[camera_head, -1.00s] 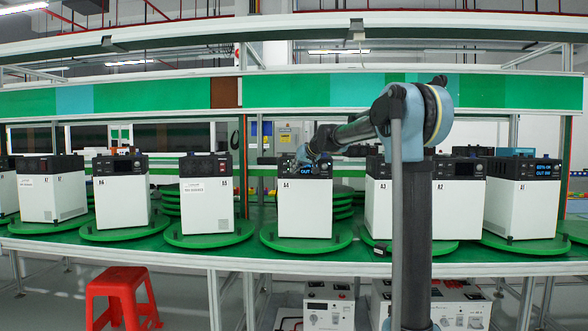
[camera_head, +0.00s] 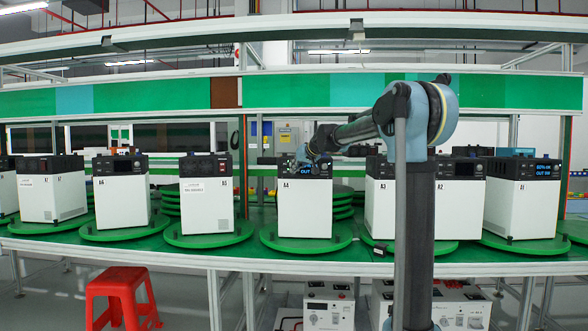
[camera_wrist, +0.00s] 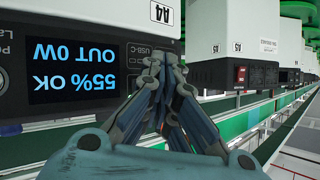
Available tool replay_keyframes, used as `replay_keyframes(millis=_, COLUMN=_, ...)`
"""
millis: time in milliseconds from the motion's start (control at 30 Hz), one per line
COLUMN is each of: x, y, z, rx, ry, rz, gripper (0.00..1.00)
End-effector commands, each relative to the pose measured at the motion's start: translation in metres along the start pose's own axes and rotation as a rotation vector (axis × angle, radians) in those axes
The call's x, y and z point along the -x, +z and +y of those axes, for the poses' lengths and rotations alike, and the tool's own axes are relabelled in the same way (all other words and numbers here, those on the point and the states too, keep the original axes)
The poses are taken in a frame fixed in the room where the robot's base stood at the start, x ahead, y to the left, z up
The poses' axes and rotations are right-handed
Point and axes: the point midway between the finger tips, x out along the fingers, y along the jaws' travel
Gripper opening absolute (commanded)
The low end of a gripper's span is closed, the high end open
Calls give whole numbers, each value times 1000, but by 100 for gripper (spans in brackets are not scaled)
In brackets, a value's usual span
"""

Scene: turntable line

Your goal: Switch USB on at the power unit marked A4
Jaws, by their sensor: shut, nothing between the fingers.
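The power unit marked A4 (camera_head: 304,210) is a white box with a black top panel, standing upright on a green turntable disc (camera_head: 268,239). In the wrist view, which is upside down, its lit display (camera_wrist: 78,70) reads "55% OK, OUT 0W" in blue. A USB-C label shows beside the display, right by my fingertips. My gripper (camera_wrist: 157,72) is shut and empty, its fingertips at the front panel. They hide part of the panel, including any USB button. I cannot tell whether they touch it. In the head view my gripper (camera_head: 303,157) is in front of A4's top panel.
The unit A5 (camera_head: 206,205) stands left of A4 and A3 (camera_head: 378,200) stands right, partly behind my arm. Each is on its own disc. A red stool (camera_head: 119,285) is below the bench edge. More units line the bench.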

Motion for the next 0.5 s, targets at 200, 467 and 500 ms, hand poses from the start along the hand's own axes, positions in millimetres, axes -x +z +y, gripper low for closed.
replay_keyframes(millis=200, x=1, y=0, z=0, rx=0, ry=0, rz=0, gripper=0)
replay_keyframes(millis=467, x=5, y=3, z=-4, rx=0, ry=0, rz=0, gripper=0)
replay_keyframes(millis=500, x=7, y=5, z=-5, rx=0, ry=-1, rz=0, gripper=0)
